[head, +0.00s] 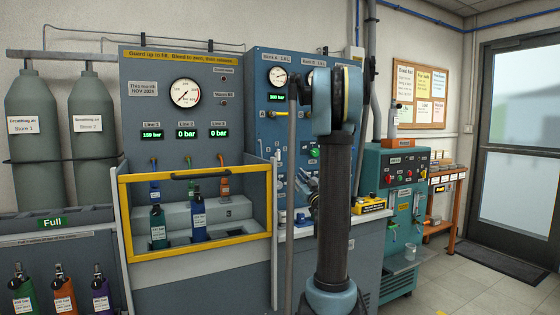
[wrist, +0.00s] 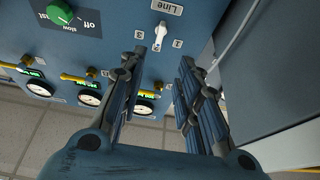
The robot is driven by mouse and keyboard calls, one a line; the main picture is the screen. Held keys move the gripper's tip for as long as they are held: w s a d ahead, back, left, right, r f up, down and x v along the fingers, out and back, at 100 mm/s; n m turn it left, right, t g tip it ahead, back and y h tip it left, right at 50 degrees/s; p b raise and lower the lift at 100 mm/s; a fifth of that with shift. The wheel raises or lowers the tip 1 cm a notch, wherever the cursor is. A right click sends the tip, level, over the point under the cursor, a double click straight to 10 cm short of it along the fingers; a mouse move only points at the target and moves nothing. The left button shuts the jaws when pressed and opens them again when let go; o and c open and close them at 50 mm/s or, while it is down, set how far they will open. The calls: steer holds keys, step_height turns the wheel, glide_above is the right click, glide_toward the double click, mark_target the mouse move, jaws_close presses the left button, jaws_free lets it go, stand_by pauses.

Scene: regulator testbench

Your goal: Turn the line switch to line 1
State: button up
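The line switch (wrist: 160,36) is a small pale lever knob on the blue panel, under an upside-down "Line" label (wrist: 167,7) in the wrist view. Small position numbers stand around it; they are hard to read, and I cannot tell surely which one the lever points to. My gripper (wrist: 162,58) is open and empty, its two dark fingers spread on either side of the switch and just below it in the picture. No contact with the switch shows.
A green knob (wrist: 60,12) marked "slow" and "off" sits left of the switch. Several gauges (wrist: 90,98) with yellow fittings line the panel. A grey surface (wrist: 275,65) stands close on the right. In the head view, a yellow-framed guard (head: 195,259) stands left of my arm.

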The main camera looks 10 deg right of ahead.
mark_target(278, 155)
steer(key=x, duration=1.7)
steer(key=shift+w, duration=0.1)
jaws_close()
